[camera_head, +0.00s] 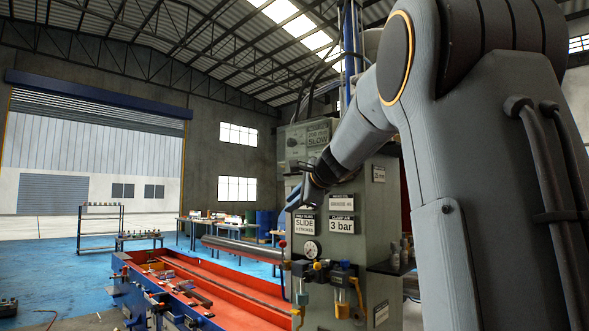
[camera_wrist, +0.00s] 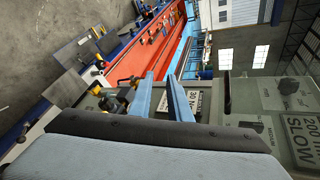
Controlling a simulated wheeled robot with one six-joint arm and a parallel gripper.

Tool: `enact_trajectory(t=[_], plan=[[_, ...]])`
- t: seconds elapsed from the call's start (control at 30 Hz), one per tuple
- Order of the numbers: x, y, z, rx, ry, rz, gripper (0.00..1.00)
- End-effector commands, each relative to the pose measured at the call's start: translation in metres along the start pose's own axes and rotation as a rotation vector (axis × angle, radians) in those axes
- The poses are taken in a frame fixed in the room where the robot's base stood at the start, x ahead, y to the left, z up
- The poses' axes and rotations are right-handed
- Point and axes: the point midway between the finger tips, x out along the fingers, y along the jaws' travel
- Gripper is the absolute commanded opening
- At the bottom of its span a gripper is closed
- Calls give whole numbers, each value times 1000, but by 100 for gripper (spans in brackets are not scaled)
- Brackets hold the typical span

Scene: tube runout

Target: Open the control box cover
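The control box (camera_head: 305,143) is a grey-green box with a knob and a "200 mm SLOW" label, high on the grey machine cabinet. Its face also fills the right of the wrist view (camera_wrist: 268,98), turned sideways, with a dark upright part (camera_wrist: 228,92) at its edge that may be a handle. I cannot tell the cover's edges or how far it stands open. My gripper (camera_head: 303,194) is just below the box, in front of the cabinet. In the wrist view its two blue fingers (camera_wrist: 165,92) are apart with nothing between them.
Below my gripper are a pressure gauge (camera_head: 312,249), a "3 bar" label (camera_head: 342,226) and valves with yellow parts (camera_head: 343,290). A long red trough bench (camera_head: 215,285) extends left. Tables and a blue drum (camera_head: 265,222) stand behind.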

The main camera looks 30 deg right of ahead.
Motion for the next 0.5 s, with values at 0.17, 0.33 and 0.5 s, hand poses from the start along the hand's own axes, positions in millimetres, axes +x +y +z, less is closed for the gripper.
enact_trajectory(t=[0.17,0.33,0.5], plan=[[-37,-90,-4,176,-30,-158,17],[-41,-112,-3,224,-45,-196,17],[-19,-116,-2,226,-46,-194,17]])
